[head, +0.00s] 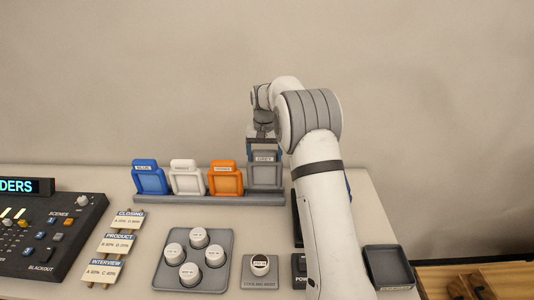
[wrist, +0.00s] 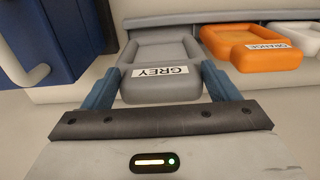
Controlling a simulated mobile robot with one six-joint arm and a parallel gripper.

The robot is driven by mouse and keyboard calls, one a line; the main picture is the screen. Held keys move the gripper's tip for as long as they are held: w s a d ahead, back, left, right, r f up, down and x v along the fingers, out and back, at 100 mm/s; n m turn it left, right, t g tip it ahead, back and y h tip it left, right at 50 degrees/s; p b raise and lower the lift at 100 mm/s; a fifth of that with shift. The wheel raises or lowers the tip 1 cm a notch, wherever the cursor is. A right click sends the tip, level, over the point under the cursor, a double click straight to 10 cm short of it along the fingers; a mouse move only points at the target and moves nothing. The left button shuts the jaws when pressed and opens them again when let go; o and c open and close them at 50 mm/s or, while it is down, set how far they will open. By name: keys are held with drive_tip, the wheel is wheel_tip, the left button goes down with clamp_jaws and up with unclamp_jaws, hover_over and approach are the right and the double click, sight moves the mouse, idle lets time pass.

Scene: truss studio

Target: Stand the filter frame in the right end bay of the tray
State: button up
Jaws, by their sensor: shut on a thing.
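The grey filter frame (head: 265,168), labelled GREY, is upright at the right end of the long grey tray (head: 160,199). My gripper (head: 264,146) is above it, shut on its labelled top edge. In the wrist view the blue fingers of my gripper (wrist: 161,78) lie on both sides of the grey frame (wrist: 160,52). Its lower edge meets or overlaps the tray (wrist: 215,18) in the picture; I cannot tell whether it is fully seated. Blue (head: 149,180), white (head: 186,180) and orange (head: 225,182) frames stand in the tray to its left.
My arm covers the area right of the tray, including part of a dark object. On the table in front are a grey holder with several round white pieces (head: 189,275), a cooling-rest block (head: 260,272), label cards (head: 120,243), a control desk (head: 50,235) and a dark square dish (head: 390,268).

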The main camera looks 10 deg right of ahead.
sight(264, 162)
drive_tip(key=shift+f+b, duration=1.15)
drive_tip(key=shift+f, duration=0.85)
drive_tip(key=o, duration=1.4)
wheel_tip(264, 162, up, 8)
drive_tip(key=shift+f+b, duration=0.15)
drive_tip(key=shift+b, duration=0.55)
